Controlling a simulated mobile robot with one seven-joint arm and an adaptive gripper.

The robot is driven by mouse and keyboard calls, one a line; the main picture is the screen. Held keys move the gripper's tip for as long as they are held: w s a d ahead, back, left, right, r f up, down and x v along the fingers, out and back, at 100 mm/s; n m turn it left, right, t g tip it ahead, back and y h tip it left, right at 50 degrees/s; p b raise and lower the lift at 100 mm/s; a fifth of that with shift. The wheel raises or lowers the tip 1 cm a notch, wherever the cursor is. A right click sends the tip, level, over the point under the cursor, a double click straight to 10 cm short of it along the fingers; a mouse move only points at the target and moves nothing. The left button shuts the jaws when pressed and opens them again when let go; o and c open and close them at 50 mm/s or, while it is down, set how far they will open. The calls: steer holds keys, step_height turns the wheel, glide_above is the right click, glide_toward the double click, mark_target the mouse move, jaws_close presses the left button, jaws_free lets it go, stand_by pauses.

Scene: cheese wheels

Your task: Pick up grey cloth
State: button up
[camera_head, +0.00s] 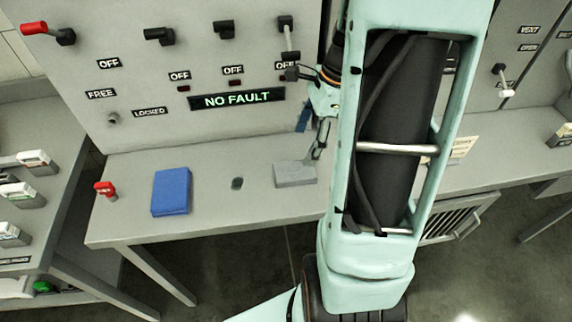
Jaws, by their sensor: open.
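A flat grey folded cloth (294,175) lies on the grey bench, just left of my arm. My gripper (319,148) points down at the cloth's right end, partly hidden by my own arm. It is open and appears empty. One finger shows close to the cloth's back right corner; I cannot tell whether it touches the cloth.
Behind stands a panel (200,60) with protruding levers. A small blue object (304,120) is behind my gripper.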

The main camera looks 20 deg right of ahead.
mark_target(295, 170)
steer(key=x, duration=0.9)
steer(key=shift+s, duration=0.35)
steer(key=shift+c, duration=0.3)
steer(key=c, duration=1.1)
